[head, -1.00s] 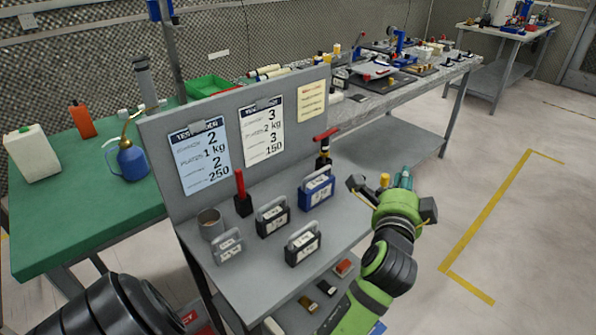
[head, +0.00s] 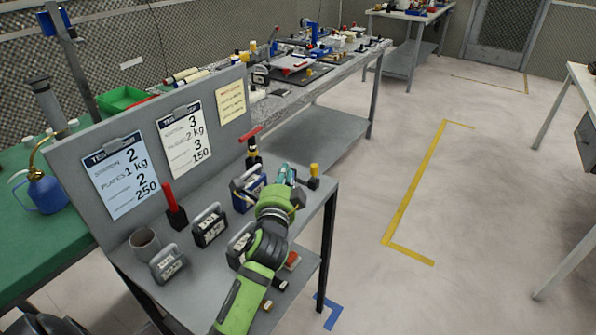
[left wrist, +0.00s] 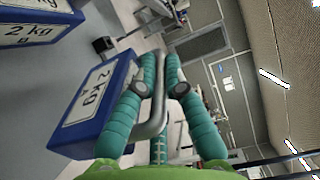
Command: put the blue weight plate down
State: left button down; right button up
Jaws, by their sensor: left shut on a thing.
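My left gripper (head: 285,176), green with teal fingers, is over the right part of the grey station table (head: 196,292). In the left wrist view the fingers (left wrist: 160,85) are closed around the grey handle of a blue weight plate (left wrist: 92,108) labelled 2 kg. In the head view the held plate is mostly hidden by the gripper. A second blue 2 kg plate (head: 240,194) stands on the table just left of the gripper; it also shows in the left wrist view (left wrist: 38,28). Whether the held plate touches the table cannot be told. My right gripper is not in view.
Dark weights (head: 210,226), a grey weight (head: 168,264), a cup (head: 145,243) and a red-handled tool (head: 175,215) stand left of the gripper. A yellow-topped block (head: 314,176) is close at its right. A board with cards (head: 85,215) backs the table.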

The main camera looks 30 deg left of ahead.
pick_arm(q)
jog(key=shift+a+r, duration=0.25)
jog(key=shift+w+f+b, duration=0.1)
jog(key=shift+f+b, duration=0.25)
jog(key=shift+f, duration=1.55)
jog(key=c, duration=1.6)
grip_release()
jog(key=shift+f, duration=0.55)
jog(key=o, duration=0.3)
jog(key=shift+s, duration=0.2)
jog(key=shift+d+r, duration=0.1)
jog(key=shift+r, duration=0.05)
jog(key=shift+s, duration=0.15)
jog(key=shift+s+d, duration=0.15)
jog(key=shift+s, duration=0.2)
jog(key=b+v, duration=0.1)
jog(key=v, duration=1)
